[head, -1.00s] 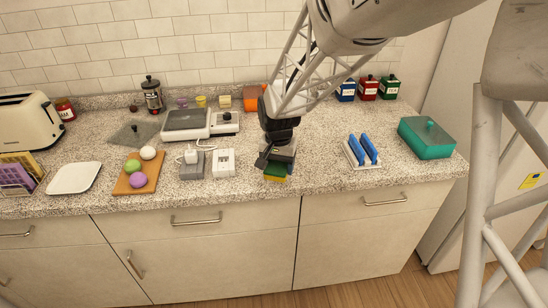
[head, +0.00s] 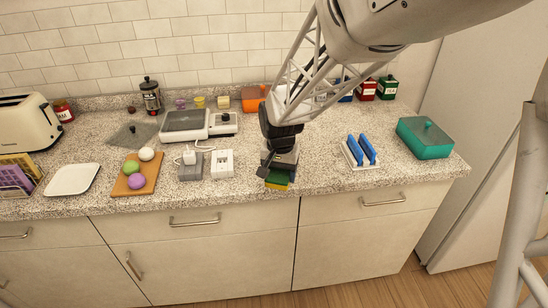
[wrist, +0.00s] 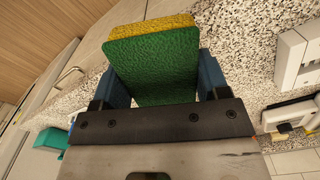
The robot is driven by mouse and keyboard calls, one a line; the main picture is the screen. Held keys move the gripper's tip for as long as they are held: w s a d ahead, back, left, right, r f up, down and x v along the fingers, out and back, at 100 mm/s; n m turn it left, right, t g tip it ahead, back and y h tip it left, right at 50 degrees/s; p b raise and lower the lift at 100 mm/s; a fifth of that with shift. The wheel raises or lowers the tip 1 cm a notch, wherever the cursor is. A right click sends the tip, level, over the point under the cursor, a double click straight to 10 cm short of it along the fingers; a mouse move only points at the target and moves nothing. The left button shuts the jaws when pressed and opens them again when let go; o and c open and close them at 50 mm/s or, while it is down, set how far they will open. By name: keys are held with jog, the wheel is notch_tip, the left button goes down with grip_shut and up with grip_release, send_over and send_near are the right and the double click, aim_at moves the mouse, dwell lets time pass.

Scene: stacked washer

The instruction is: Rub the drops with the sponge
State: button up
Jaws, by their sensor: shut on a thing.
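The sponge (head: 277,180), with a green and a yellow layer, is held by my gripper (head: 279,170) at the counter's front edge, right of the white socket block. In the wrist view the sponge (wrist: 150,68) shows its broad green face and a yellow strip along its far side. My gripper (wrist: 160,84) is shut on it, with a blue-grey finger at each side. I cannot tell whether the sponge touches the counter. No drops can be made out; any under the sponge or arm are hidden.
A white socket block (head: 222,163) and grey block (head: 190,168) stand left of the sponge. A white rack with blue pieces (head: 360,152) and teal box (head: 425,138) stand right. The speckled counter (head: 322,178) is clear between gripper and rack.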

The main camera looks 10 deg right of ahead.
jog(key=o, duration=0.4)
jog(key=shift+c, duration=1.2)
jog(key=shift+w+a+r, duration=0.2)
jog(key=shift+w, duration=0.35)
jog(key=w+a+r, duration=0.2)
jog(key=w+a, duration=0.7)
jog(key=w, duration=0.3)
jog(key=w+a+r, duration=0.3)
jog(key=w+a, duration=0.7)
jog(key=w, duration=0.2)
jog(key=w+a+r, duration=0.3)
jog(key=w+a, duration=0.7)
jog(key=w, duration=0.2)
jog(key=shift+w, duration=0.15)
jog(key=shift+r, duration=0.1)
